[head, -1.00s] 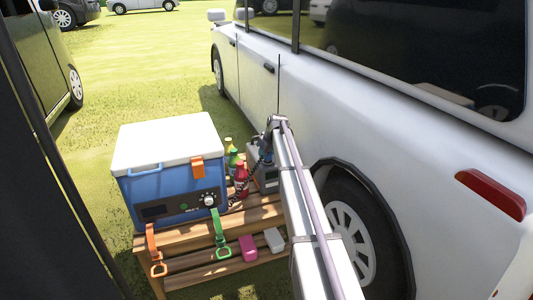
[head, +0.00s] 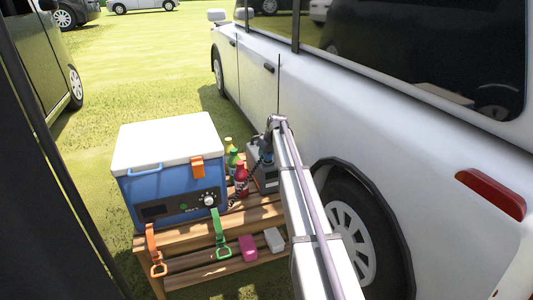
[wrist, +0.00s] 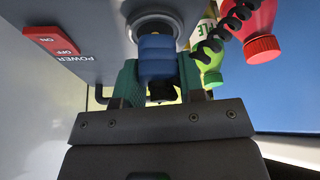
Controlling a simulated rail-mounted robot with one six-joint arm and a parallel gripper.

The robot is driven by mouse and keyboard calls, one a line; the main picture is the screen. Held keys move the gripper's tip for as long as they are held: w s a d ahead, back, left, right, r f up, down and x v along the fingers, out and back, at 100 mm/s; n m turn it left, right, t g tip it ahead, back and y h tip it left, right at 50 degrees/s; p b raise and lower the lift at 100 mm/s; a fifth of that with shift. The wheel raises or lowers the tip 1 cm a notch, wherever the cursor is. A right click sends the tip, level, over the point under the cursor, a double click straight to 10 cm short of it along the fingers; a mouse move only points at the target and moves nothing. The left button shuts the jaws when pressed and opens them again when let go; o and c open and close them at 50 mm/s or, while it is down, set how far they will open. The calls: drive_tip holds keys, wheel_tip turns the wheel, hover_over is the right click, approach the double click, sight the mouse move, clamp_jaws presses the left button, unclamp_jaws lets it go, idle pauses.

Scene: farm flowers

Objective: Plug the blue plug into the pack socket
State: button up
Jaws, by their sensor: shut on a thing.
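The blue plug (wrist: 157,55) is between the teal fingers of my gripper (wrist: 158,80), which is shut on it, in the wrist view. The plug's far end meets or overlaps the round socket (wrist: 155,20) with its pale ring on the grey pack (wrist: 100,35). I cannot tell how deep the plug sits. A black coiled cord (wrist: 215,38) runs up at the right. In the head view the pack (head: 270,184) stands on the slatted table right of the bottles, and my arm hides part of it and the plug.
A red power switch (wrist: 58,40) is on the pack. Red (head: 241,178) and green (head: 233,160) bottles stand close beside it. A blue cooler (head: 170,190) fills the table's left. The white van (head: 400,130) is close on the right. Pink and white boxes lie on the lower slats.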

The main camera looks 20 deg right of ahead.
drive_tip(key=shift+f+b, duration=0.5)
drive_tip(key=shift+f, duration=0.05)
drive_tip(key=o, duration=1)
drive_tip(key=shift+c, duration=0.2)
drive_tip(key=p+v, duration=1)
drive_tip(key=v, duration=0.1)
